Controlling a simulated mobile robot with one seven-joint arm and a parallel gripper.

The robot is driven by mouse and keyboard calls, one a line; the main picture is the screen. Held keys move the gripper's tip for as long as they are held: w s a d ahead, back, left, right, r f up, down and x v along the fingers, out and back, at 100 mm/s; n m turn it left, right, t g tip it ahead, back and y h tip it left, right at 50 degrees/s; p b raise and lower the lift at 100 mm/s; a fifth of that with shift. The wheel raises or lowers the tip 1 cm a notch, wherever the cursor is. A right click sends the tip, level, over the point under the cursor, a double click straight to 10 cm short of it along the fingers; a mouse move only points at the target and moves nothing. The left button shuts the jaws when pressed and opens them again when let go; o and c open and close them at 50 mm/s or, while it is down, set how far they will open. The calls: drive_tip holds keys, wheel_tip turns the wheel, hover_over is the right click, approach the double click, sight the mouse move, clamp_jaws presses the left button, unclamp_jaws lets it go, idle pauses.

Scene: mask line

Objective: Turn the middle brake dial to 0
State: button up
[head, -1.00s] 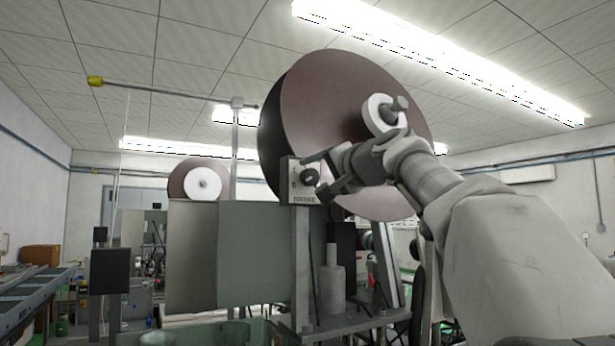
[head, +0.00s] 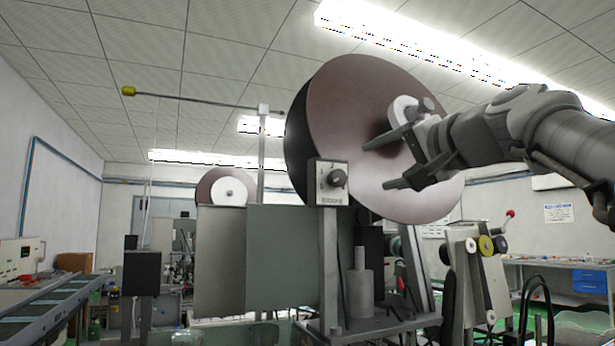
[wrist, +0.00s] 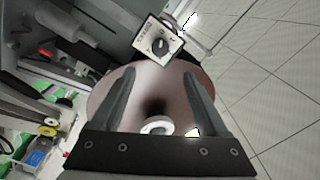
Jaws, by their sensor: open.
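A dark round dial (head: 338,178) sits on a small light brake box (head: 328,194) on a post, in front of a big brown roll. The box has a printed label, but the scale is too small to read. The dial shows again in the wrist view (wrist: 160,46), beyond the fingertips; its setting is unclear. Only this brake dial shows clearly, so I cannot tell whether it is the middle one. My gripper (head: 378,167) is open and empty, right of the dial and apart from it. In the wrist view, its fingers (wrist: 158,77) spread below the box.
The big brown roll (head: 350,110) stands close behind my gripper. A smaller roll (head: 222,187) is farther left. A grey panel (head: 285,260) and a grey cylinder (head: 359,290) stand below the box. Another machine with coloured knobs (head: 485,244) is at the right.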

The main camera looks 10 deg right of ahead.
drive_tip(key=v, duration=0.4)
drive_tip(key=shift+s, duration=0.15)
idle(0.4)
drive_tip(key=s+a+f+n+g+h+p, duration=0.1)
drive_tip(key=s+a+f+n+g+p, duration=0.2)
drive_tip(key=f, duration=0.8)
drive_tip(key=s+a+f+n+g+h+p, duration=0.1)
drive_tip(key=s+a+f+g+p, duration=0.25)
drive_tip(key=f, duration=0.75)
drive_tip(key=s+f+n+g+h+p, duration=0.1)
drive_tip(key=s+f+n+g+p, duration=0.1)
drive_tip(key=s+f, duration=0.3)
drive_tip(key=s+f+n+g+h+p, duration=0.1)
drive_tip(key=s+f, duration=0.5)
drive_tip(key=f, duration=0.6)
drive_tip(key=shift+d+n+g+h+p, duration=0.3)
drive_tip(key=shift+n+g+h, duration=0.3)
drive_tip(key=shift+g+h, duration=0.35)
drive_tip(key=shift+o, duration=0.4)
